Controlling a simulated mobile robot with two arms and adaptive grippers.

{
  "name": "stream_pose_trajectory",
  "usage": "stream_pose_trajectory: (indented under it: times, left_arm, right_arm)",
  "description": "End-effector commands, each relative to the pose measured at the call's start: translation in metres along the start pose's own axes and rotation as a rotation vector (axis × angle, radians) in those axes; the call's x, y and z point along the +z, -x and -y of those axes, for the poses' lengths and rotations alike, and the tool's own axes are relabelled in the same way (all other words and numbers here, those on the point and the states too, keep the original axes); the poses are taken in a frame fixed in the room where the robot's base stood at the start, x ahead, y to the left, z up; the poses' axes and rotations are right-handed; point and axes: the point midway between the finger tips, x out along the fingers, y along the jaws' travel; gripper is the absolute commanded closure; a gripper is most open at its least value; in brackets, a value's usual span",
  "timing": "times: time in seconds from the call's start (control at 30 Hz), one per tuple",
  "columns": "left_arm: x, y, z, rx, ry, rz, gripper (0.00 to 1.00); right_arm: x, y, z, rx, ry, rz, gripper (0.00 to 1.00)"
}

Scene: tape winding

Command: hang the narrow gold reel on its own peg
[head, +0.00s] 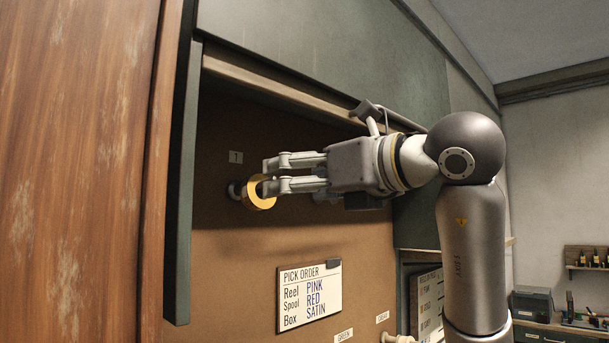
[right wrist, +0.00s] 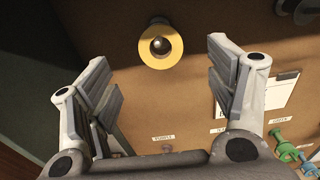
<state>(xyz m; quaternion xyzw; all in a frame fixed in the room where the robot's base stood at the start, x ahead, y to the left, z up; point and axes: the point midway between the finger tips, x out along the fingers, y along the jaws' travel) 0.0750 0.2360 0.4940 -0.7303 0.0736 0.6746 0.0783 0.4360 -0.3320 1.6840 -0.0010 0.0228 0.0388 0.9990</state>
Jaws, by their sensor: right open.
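My left gripper is not in view.
The pick order sign (head: 310,293) is on the pegboard (head: 225,255) below the arm. A dark cabinet edge (head: 183,200) stands left of the reel and a wooden rail (head: 280,93) runs above. Green and teal pieces (right wrist: 283,147) show at lower right in the wrist view.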

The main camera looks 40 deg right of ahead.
Motion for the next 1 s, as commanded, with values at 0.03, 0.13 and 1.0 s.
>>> stream_pose_trajectory:
  times: [0.03, 0.13, 1.0]
  left_arm:
    - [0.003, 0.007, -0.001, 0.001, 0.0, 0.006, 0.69]
    - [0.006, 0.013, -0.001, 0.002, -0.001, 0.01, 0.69]
    - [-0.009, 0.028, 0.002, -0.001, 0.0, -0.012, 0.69]
  right_arm:
    - [0.002, -0.012, 0.0, 0.001, -0.001, -0.006, 0.23]
    - [0.001, -0.031, 0.0, 0.001, -0.001, -0.007, 0.23]
    - [0.0, -0.08, 0.0, 0.001, -0.001, -0.001, 0.42]
